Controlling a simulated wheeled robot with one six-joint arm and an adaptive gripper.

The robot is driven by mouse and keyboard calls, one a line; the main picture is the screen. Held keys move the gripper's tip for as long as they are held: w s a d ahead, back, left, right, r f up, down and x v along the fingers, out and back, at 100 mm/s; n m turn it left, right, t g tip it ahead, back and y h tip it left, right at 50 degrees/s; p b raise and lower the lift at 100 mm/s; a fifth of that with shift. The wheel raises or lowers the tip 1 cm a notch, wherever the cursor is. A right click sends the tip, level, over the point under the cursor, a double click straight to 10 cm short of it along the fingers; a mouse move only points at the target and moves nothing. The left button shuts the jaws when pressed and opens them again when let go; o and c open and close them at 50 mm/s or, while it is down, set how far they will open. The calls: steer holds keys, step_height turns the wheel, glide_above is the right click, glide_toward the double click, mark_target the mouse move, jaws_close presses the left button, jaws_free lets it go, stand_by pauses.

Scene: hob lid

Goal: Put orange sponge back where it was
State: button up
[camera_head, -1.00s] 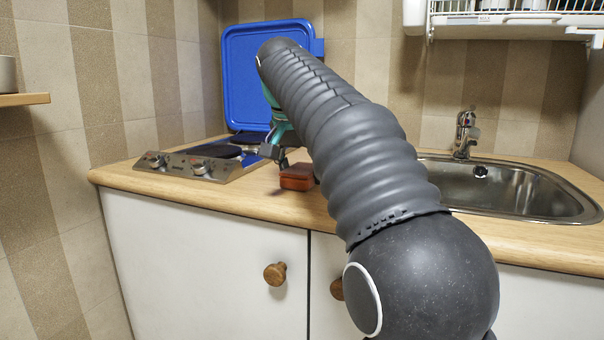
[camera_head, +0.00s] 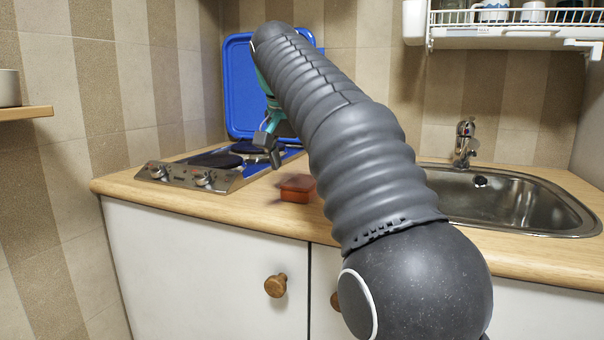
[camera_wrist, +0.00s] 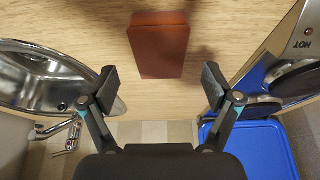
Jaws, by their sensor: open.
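The orange sponge (camera_head: 297,188), a reddish-orange block, lies on the wooden counter between the hob and the sink. It also shows in the wrist view (camera_wrist: 158,46), at the top middle, with bare counter around it. My gripper (camera_wrist: 160,83) is open and empty, its two fingers apart, with the sponge beyond and between the fingertips in that view. In the head view my gripper (camera_head: 270,152) is above the counter, up and left of the sponge, and apart from it. My arm hides part of the counter behind it.
The hob (camera_head: 185,176) with its knobs is on the left, its blue lid (camera_head: 236,90) raised against the wall. The steel sink (camera_head: 520,200) with a tap (camera_head: 464,143) is on the right. A white dish rack (camera_head: 510,32) hangs above. The front counter strip is clear.

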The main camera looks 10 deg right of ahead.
steer(key=p+v, duration=0.2)
steer(key=v, duration=0.5)
steer(key=shift+r, duration=0.2)
steer(key=shift+d, duration=0.1)
